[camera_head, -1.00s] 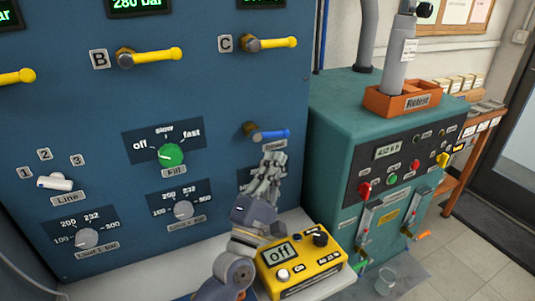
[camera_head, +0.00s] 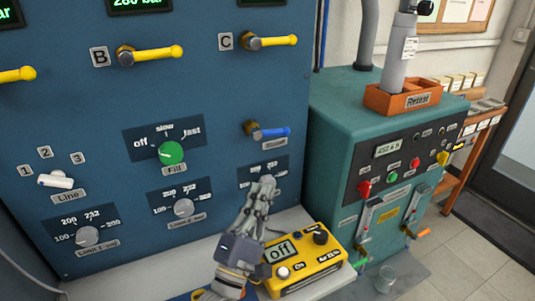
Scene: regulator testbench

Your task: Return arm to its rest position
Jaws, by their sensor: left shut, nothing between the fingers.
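My left gripper (camera_head: 264,186) is shut and empty. It points up in front of the blue panel (camera_head: 90,160), over the lower right dial plate (camera_head: 250,178), and hides the dial there. The blue-handled lever (camera_head: 270,132) above it points right, and the gripper is apart from it. The gripper's wrist is just left of the yellow meter (camera_head: 305,262), whose screen reads "off". My right gripper is not in view.
The green Fill knob (camera_head: 171,153) and yellow levers B (camera_head: 150,55) and C (camera_head: 270,42) are on the panel. A teal machine (camera_head: 340,115) stands at right, with an orange tray (camera_head: 375,98) on top. A clear glass (camera_head: 385,279) stands beyond the meter.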

